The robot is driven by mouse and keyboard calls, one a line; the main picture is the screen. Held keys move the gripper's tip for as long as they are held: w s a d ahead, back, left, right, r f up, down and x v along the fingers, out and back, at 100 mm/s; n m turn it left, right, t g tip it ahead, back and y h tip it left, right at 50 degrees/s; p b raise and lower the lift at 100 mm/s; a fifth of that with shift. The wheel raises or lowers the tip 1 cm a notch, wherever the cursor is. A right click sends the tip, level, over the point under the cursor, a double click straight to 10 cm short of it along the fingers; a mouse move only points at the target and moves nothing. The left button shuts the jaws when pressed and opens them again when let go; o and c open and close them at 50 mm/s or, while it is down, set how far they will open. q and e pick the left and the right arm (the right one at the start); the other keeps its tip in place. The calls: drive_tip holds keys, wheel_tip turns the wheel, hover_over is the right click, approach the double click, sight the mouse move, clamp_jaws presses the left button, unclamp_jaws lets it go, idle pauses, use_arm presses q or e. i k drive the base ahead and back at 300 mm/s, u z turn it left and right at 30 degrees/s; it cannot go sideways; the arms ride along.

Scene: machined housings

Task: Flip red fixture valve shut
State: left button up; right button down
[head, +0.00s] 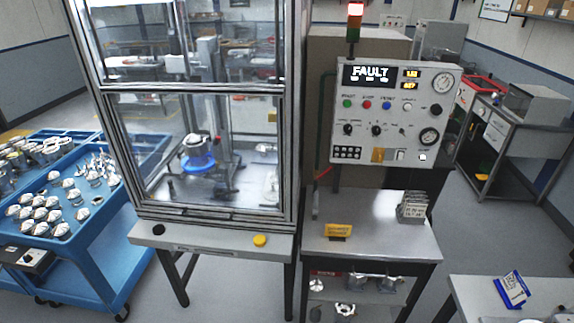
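A small red lever-like piece (323,172) shows beside a thin green pipe (322,125), just left of the control panel. It looks like the red fixture valve, but it is too small for me to tell whether it is open or shut. It appears slanted. The control panel (393,150) reads FAULT and carries coloured buttons, knobs and a round gauge. Neither of my grippers is in view.
A glass-fronted machine cabinet (140,225) stands left of the panel, with a blue fixture inside. A grey table (385,240) below the panel holds a yellow sign and a stack of cards. A blue cart (85,225) with metal parts stands at left.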

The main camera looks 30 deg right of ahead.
sight(316, 178)
drive_tip(key=z, duration=0.1)
drive_tip(key=i, duration=1)
drive_tip(key=z, duration=0.5)
